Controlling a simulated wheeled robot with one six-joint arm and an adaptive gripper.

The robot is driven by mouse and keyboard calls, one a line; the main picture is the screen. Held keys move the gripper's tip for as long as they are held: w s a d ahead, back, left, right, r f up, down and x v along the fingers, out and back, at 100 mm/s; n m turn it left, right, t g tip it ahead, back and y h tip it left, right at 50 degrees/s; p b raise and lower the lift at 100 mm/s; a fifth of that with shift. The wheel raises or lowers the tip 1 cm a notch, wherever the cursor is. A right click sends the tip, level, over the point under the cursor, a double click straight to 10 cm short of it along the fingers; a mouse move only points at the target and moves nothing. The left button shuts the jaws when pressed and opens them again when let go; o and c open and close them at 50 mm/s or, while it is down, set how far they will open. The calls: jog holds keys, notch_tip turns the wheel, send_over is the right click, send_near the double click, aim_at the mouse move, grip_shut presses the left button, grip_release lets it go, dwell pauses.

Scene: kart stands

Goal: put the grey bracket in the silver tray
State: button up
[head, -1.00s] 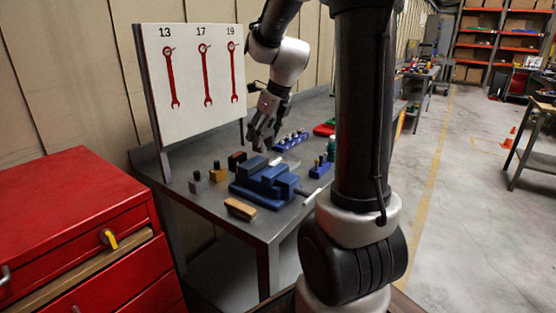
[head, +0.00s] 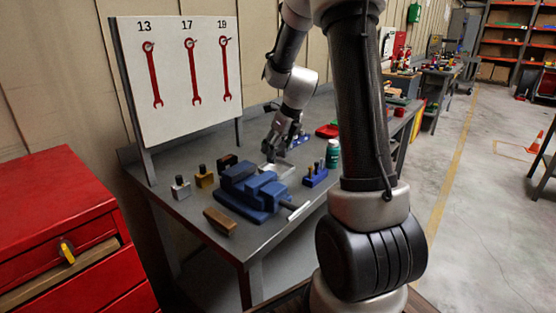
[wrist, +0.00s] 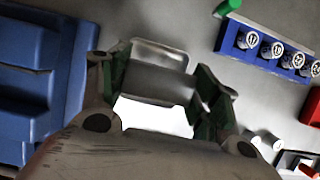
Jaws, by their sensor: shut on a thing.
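My gripper (head: 276,150) is low over the bench, right at the silver tray (head: 284,171) behind the blue vise. In the wrist view its fingers (wrist: 158,82) are closed on the sides of a grey piece, the grey bracket (wrist: 160,84). The silver tray (wrist: 160,52) shows just beyond the bracket, with its rim in line with the fingers. A bright white patch lies below the bracket between the fingers; I cannot tell whether it is bracket or tray. Whether the bracket touches the tray cannot be told. In the head view the bracket is hidden by the gripper.
The blue vise (head: 254,192) stands close to the tray, and also in the wrist view (wrist: 38,75). A socket rail (wrist: 265,46) lies on the other side. A blue holder (head: 315,176), a green bottle (head: 333,153), a wooden-backed brush (head: 219,221) and small blocks stand around.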

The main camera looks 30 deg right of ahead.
aim_at(279, 150)
jog(key=shift+f, duration=2.1)
jog(key=o, duration=1.3)
jog(key=shift+f, duration=0.15)
jog(key=shift+o, duration=0.2)
